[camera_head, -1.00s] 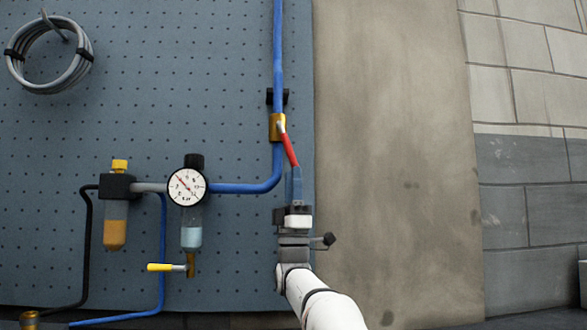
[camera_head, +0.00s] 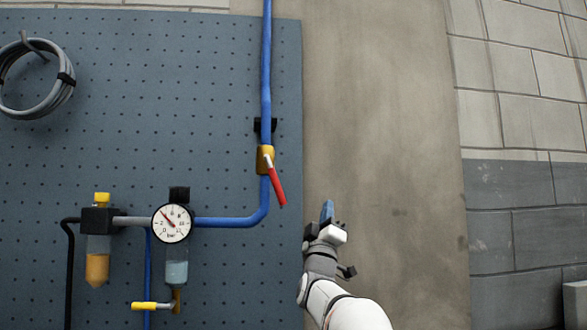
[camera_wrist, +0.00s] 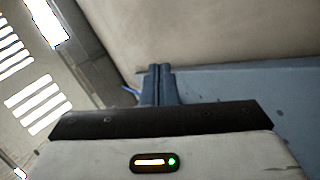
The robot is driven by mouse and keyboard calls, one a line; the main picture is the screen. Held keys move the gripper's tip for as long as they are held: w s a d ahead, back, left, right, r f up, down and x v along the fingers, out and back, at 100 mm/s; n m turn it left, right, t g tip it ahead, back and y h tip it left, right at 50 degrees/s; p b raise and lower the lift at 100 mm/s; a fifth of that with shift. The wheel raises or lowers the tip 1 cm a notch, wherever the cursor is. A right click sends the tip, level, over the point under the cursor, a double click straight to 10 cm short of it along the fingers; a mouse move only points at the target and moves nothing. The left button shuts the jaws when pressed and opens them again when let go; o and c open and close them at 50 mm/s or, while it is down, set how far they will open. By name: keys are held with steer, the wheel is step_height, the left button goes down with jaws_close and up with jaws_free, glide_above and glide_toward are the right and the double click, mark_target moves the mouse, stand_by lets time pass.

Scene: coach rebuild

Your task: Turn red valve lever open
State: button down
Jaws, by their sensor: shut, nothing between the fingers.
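The red valve lever (camera_head: 277,187) hangs from a brass valve body (camera_head: 265,160) on the vertical blue pipe in the head view. It points down and slightly to the right, nearly along the pipe. My gripper (camera_head: 327,210) is below and to the right of the lever, apart from it, in front of the bare wall beside the panel edge. Its blue fingers are shut with nothing between them. In the wrist view the shut fingers (camera_wrist: 159,84) show at the middle, and the lever is not seen there.
A pressure gauge (camera_head: 172,223), an amber bowl unit (camera_head: 98,258) and a yellow-handled drain valve (camera_head: 145,306) sit at the panel's lower left. A grey hose coil (camera_head: 37,80) hangs at the upper left. The plaster wall (camera_head: 385,110) right of the panel is clear.

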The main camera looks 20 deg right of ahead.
steer(key=d+m+g+y+p, duration=0.35)
steer(key=d+g+p, duration=0.2)
steer(key=d, duration=0.25)
steer(key=m+g+y+p, duration=0.4)
steer(key=m+y+p, duration=0.5)
steer(key=y+p, duration=1.15)
glide_toward(275, 182)
steer(key=s+d+h+p, duration=0.1)
steer(key=s+d+h, duration=0.1)
steer(key=s+d, duration=0.3)
steer(key=a+p+x, duration=0.1)
steer(key=p+x, duration=0.2)
steer(key=x, duration=1)
steer(key=shift+s+r, duration=0.15)
steer(key=shift+r, duration=0.1)
steer(key=shift+t, duration=0.25)
